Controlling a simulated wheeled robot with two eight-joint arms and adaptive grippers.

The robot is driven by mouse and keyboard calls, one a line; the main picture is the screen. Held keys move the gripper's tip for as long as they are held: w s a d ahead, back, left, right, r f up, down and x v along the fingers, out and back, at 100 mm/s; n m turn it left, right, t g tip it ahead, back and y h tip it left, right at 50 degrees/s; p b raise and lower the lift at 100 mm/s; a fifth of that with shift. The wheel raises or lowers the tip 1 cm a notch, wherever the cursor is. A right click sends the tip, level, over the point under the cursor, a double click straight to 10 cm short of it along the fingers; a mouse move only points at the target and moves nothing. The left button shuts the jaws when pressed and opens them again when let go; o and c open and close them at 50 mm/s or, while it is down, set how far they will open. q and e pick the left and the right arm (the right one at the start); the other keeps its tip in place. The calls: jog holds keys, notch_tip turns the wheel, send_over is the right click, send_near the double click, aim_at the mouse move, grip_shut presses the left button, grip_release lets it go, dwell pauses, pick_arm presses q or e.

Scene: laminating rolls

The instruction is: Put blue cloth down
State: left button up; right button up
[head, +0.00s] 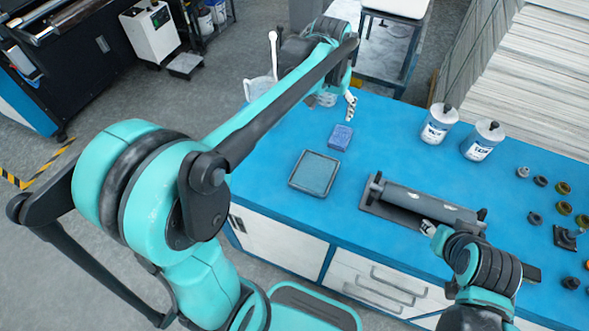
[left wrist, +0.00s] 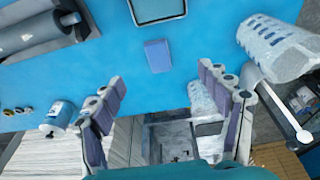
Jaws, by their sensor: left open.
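The blue cloth (head: 340,137) is a small folded block lying on the blue tabletop, just behind a shallow dark-rimmed tray (head: 314,173). It also shows in the left wrist view (left wrist: 157,55), with bare tabletop around it. My left gripper (head: 338,103) is at the far edge of the table, behind the cloth and apart from it. Its fingers (left wrist: 168,105) are spread wide with nothing between them. My right gripper (head: 430,229) is at the right end of a grey roller (head: 427,201); its jaws are too small and hidden to read.
Two white cans (head: 439,124) (head: 482,140) stand at the back right, with several small knobs and caps further right. A white perforated container (left wrist: 278,45) is close to my left gripper's finger. The tabletop between the cloth and the cans is clear.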

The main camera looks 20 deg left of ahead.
pick_arm(q)
jog(key=s+a+f+t, duration=0.1)
jog(key=s+f+t, duration=0.1)
jog(key=s, duration=0.8)
jog(key=s+f+t, duration=0.2)
jog(key=s, duration=0.8)
jog(key=shift+s+a+f, duration=0.3)
jog(key=shift+s+a, duration=0.05)
jog(key=shift+a, duration=0.05)
notch_tip(320, 180, down, 3)
jog(key=b, duration=0.2)
jog(key=shift+r+b, duration=0.15)
jog(key=shift+b, duration=0.2)
jog(key=shift+o, duration=0.3)
